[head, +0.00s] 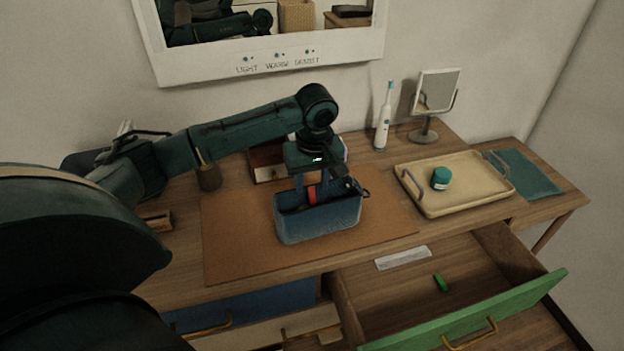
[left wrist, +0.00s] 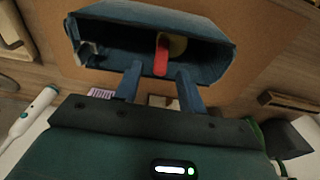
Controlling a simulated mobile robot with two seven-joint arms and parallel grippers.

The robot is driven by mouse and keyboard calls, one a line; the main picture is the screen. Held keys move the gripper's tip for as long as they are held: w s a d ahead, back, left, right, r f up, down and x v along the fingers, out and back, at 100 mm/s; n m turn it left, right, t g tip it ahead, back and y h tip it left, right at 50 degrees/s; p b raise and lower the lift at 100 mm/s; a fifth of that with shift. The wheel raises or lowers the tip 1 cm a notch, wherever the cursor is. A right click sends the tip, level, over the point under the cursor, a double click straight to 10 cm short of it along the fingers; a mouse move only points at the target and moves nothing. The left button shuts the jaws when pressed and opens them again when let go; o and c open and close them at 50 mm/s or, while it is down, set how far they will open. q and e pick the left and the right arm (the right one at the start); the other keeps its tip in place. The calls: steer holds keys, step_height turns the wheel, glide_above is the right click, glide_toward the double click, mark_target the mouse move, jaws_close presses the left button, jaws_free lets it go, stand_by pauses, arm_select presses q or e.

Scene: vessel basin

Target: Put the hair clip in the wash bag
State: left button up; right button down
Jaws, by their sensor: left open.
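The blue wash bag (head: 318,222) stands open on the brown mat, and it also shows in the left wrist view (left wrist: 215,25). My left gripper (head: 312,192) is over the bag's opening, with its fingers pointing down into it. In the left wrist view the two fingers (left wrist: 158,80) are apart, with nothing held between them. A red, elongated thing (left wrist: 161,55) lies inside the bag just beyond the fingertips; it may be the hair clip, but I cannot tell for sure. A small green piece (head: 440,283) lies in the open drawer. My right gripper is out of view.
The green-fronted drawer (head: 470,318) is pulled out at front right. A tan tray (head: 462,196) with a teal jar (head: 440,178) is right of the mat (head: 240,245). A toothbrush (head: 382,120) and a mirror (head: 436,92) stand behind. The mat's front is clear.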

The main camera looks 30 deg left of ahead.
mark_target(314, 206)
arm_select(q)
step_height(314, 206, up, 13)
steer(key=s+d, duration=0.1)
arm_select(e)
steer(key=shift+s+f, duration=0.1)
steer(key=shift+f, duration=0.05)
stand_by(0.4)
arm_select(q)
steer(key=shift+d, duration=0.15)
